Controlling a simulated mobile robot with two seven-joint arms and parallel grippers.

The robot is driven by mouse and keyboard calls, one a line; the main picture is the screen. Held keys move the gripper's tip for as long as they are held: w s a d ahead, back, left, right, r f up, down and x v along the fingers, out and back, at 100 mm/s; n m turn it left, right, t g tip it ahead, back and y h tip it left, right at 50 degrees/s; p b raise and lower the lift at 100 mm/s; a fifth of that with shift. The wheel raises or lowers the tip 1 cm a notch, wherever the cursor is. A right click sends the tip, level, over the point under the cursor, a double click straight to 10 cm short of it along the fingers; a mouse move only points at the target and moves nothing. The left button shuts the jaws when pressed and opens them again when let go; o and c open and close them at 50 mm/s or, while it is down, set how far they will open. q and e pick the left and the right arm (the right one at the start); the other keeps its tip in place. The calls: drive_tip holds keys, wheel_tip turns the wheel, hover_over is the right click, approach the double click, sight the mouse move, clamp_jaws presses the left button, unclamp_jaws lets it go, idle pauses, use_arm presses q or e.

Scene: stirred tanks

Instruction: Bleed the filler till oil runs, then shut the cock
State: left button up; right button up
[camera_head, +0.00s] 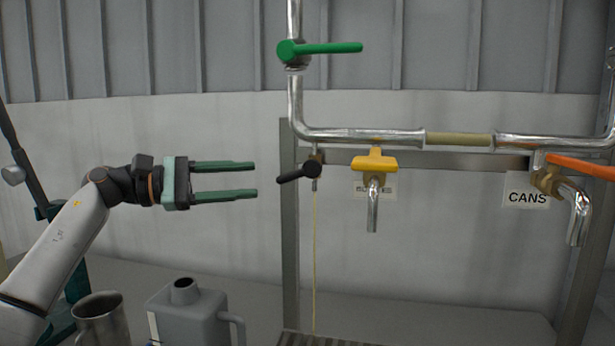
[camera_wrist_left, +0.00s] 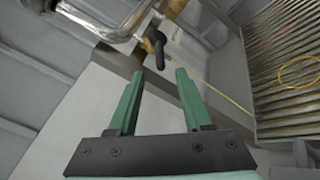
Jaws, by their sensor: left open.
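The small bleed cock (camera_head: 299,173) with a black lever hangs under the left end of the metal pipe. Its lever slants, low end to the left. A thin yellow oil stream (camera_head: 315,260) falls from its spout toward the slatted grate below. My left gripper (camera_head: 256,181) is open and empty, its fingertips a short way left of the black lever and apart from it. In the left wrist view the black lever (camera_wrist_left: 157,45) lies just beyond the open fingertips. A tan section (camera_head: 458,139) sits in the pipe. My right gripper is not in view.
A green-lever valve (camera_head: 320,48) is above, a yellow-handled tap (camera_head: 374,165) to the right, and an orange lever (camera_head: 580,166) by the CANS label (camera_head: 526,197). A grey jug (camera_head: 186,315) and metal cup (camera_head: 102,322) stand below my left arm. A grate (camera_wrist_left: 290,95) lies below.

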sight(297, 177)
use_arm(q)
drive_tip(key=p+x, duration=0.2)
drive_tip(key=x, duration=1)
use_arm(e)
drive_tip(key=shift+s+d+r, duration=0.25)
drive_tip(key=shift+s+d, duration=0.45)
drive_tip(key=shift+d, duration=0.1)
use_arm(q)
drive_tip(key=shift+s+r, duration=0.1)
drive_tip(key=shift+c, duration=0.4)
drive_tip(key=shift+a, duration=0.1)
drive_tip(key=c, duration=0.4)
clamp_jaws()
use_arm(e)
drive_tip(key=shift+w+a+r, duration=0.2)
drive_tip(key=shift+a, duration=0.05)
